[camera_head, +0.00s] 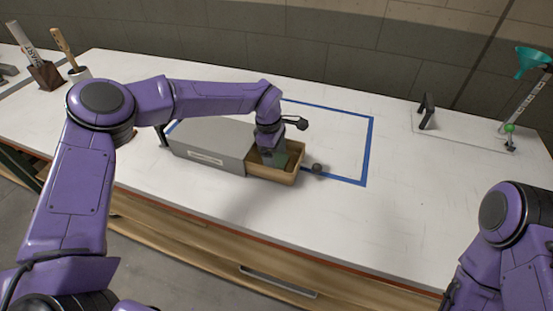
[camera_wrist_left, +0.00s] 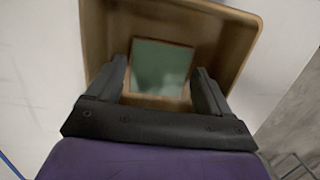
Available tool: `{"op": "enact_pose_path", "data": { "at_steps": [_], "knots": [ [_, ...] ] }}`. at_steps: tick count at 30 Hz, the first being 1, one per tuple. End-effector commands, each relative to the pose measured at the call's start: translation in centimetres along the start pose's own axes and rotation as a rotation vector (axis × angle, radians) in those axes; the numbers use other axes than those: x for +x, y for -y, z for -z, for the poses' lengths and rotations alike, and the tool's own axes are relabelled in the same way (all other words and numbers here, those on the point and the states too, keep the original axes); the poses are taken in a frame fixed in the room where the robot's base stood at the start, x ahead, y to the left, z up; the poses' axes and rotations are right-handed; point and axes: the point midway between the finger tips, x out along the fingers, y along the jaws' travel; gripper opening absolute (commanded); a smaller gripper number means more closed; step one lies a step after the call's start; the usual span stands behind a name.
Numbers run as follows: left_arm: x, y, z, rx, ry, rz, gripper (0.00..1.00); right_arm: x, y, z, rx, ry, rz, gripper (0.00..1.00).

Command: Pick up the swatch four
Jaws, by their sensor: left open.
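A green square swatch (camera_wrist_left: 160,66) with a thin tan border lies in the open wooden drawer (camera_wrist_left: 97,30), seen in the left wrist view. I cannot read a number on it. My left gripper (camera_wrist_left: 158,84) is open, with one dark finger on each side of the swatch. Whether the fingers touch it is unclear. In the head view the left gripper (camera_head: 272,157) reaches down into the drawer (camera_head: 272,176), which sticks out of the right end of a grey box (camera_head: 212,140). The left hand mostly hides the drawer's inside there. My right gripper is not in view.
A small dark knob (camera_head: 317,168) is at the drawer's front. Blue tape (camera_head: 369,150) outlines an area behind and right. The table's right middle is clear.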

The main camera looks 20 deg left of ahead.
Motion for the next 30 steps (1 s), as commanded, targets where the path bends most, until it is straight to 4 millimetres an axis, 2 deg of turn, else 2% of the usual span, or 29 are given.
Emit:
{"op": "enact_pose_path", "data": {
  "at_steps": [2,3,5,6,7,16,20,24,30],
  "knots": [
    [0.0,0.0,0.0,0.0,0.0,0.0,0.81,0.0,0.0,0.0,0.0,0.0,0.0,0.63],
    [0.0,0.0,0.0,0.001,0.0,0.0,0.74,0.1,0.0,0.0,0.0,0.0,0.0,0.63],
    [0.0,0.0,0.0,0.001,0.0,0.0,0.55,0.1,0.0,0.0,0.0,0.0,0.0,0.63],
    [0.0,0.0,0.0,0.001,0.0,0.0,0.42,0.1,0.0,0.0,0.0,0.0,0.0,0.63],
    [0.0,0.0,-0.1,0.001,0.0,0.0,0.38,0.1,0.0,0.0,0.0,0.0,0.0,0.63],
    [-0.1,0.0,-0.1,0.001,0.0,0.0,0.38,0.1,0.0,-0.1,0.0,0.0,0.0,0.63],
    [-1.1,-0.1,-0.2,0.001,0.0,-0.002,0.38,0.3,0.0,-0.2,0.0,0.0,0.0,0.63],
    [-3.5,0.3,-0.4,0.002,0.002,-0.004,0.38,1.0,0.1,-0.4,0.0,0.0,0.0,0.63],
    [-8.3,4.1,0.1,0.002,0.003,-0.006,0.38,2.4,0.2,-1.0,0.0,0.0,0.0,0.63]
  ]
}}
